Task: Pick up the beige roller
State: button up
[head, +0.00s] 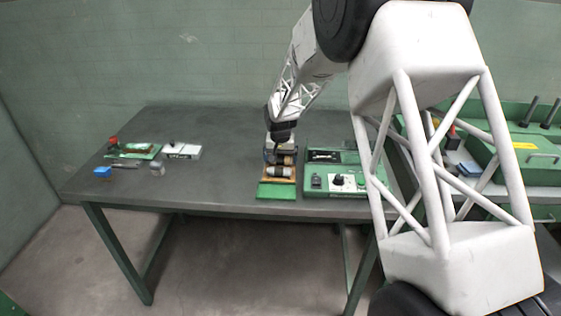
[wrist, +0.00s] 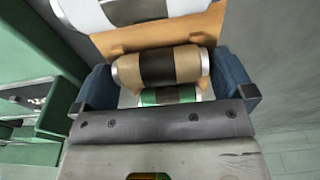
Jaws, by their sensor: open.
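The beige roller (wrist: 158,68), with a dark middle band and silvery ends, lies across an orange-brown rack in the wrist view. My gripper (wrist: 166,82) is open, with one blue finger beyond each end of the roller. The roller lies between the fingers; I cannot tell whether they touch it. In the head view my gripper (head: 280,153) is down at the rack (head: 265,174), and it partly hides the rollers there.
A white roller (wrist: 130,10) and a green roller (wrist: 168,96) lie on either side of the beige one. A green control box (head: 337,180) stands close to the right of the rack.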

aim_at(281, 157)
dwell(0.3)
jog(key=c, duration=0.7)
jog(key=shift+r, duration=0.15)
jog(key=shift+r, duration=0.75)
notch_tip(281, 157, up, 2)
jog(key=shift+r, duration=0.1)
jog(key=s+d, duration=0.1)
jog(key=s, duration=0.4)
jog(key=s+d, duration=0.2)
jog(key=s, duration=0.3)
jog(key=s+d+r, duration=0.1)
jog(key=s, duration=0.4)
jog(key=shift+s+d, duration=0.2)
jog(key=shift+w, duration=0.1)
